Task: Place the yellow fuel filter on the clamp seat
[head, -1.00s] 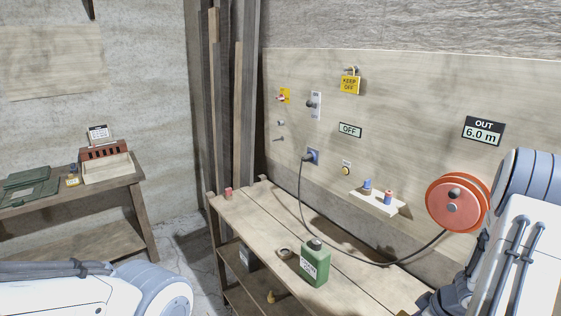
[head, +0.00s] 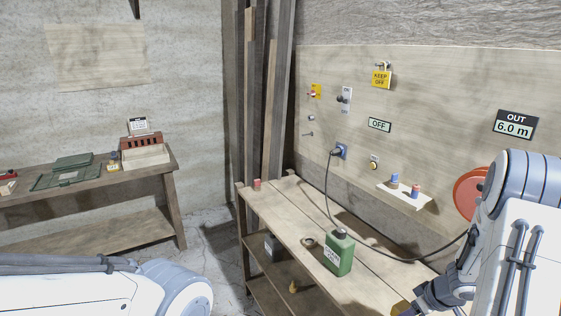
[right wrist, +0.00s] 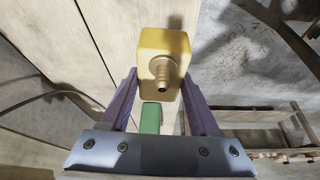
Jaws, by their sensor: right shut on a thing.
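The yellow fuel filter (right wrist: 163,62), a block with a brass barbed nozzle, is between the fingers of my right gripper (right wrist: 160,85), which is shut on it. In the head view a bit of the filter (head: 400,308) shows at the bottom edge, by the bench's front right. I cannot identify the clamp seat for certain; a small dark ring (head: 309,243) lies on the bench (head: 290,208), beside the green can. My left arm shows at the lower left, but its gripper is out of view.
A green can (head: 338,254) stands on the bench; it also shows in the right wrist view (right wrist: 151,117). A black cable (head: 330,205) hangs from the wall socket across the bench. A red cup (head: 257,184) stands at the bench's far end. A side table (head: 150,178) is at left.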

